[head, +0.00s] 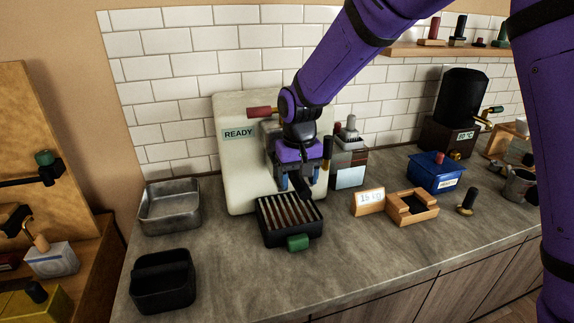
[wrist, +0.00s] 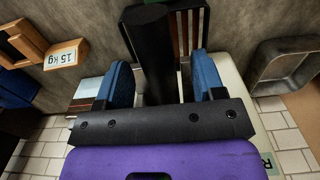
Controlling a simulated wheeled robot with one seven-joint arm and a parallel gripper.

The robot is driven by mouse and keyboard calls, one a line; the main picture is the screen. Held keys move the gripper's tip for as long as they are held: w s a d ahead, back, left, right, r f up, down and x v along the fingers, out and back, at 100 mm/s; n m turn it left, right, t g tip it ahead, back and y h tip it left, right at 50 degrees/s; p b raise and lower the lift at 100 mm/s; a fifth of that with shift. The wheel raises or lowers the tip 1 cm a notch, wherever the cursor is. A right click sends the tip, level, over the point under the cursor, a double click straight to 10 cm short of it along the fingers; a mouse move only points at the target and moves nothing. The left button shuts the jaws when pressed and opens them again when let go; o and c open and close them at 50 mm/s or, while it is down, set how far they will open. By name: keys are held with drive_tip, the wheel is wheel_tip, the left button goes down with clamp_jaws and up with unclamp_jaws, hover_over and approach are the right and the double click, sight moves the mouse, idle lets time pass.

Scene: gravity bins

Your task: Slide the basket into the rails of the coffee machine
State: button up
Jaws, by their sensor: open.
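The coffee machine (head: 232,165) is a cream block with a READY label, standing against the tiled wall. My gripper (head: 298,180) is at its front, above a slatted black tray (head: 268,232) with a green knob. Its two blue fingers are apart. A black handle (head: 306,191), which I take to be the basket's, sticks out between and below them. In the wrist view, the black handle (wrist: 150,35) runs between the open fingers, with gaps on both sides. The basket's body and the rails are hidden by my gripper, so I cannot tell how it sits.
A metal pan (head: 170,222) and a black bin (head: 162,292) stand to the left. A 15 kg sign (head: 368,202), a wooden box (head: 412,217) and a small dark-handled tool (head: 467,203) are to the right. Behind are a blue tub (head: 434,181) and a grinder (head: 462,98). The front counter is clear.

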wheel_tip(320, 180, up, 11)
drive_tip(key=s+d+r, duration=0.3)
drive_tip(key=d+r, duration=0.2)
drive_tip(key=d, duration=0.3)
drive_tip(key=s+d+r+m+t, duration=0.2)
drive_tip(key=s+d+r, duration=0.2)
drive_tip(key=s+d, duration=0.45)
drive_tip(key=s+d+t, duration=0.1)
drive_tip(key=s+d, duration=0.4)
drive_tip(key=s, duration=0.3)
drive_tip(key=s+d+f+m+t, duration=0.1)
drive_tip(key=s+d+t, duration=0.1)
drive_tip(key=s+d, duration=0.3)
drive_tip(key=s, duration=0.2)
drive_tip(key=shift+s+d+f, duration=0.3)
drive_tip(key=shift+s, duration=0.1)
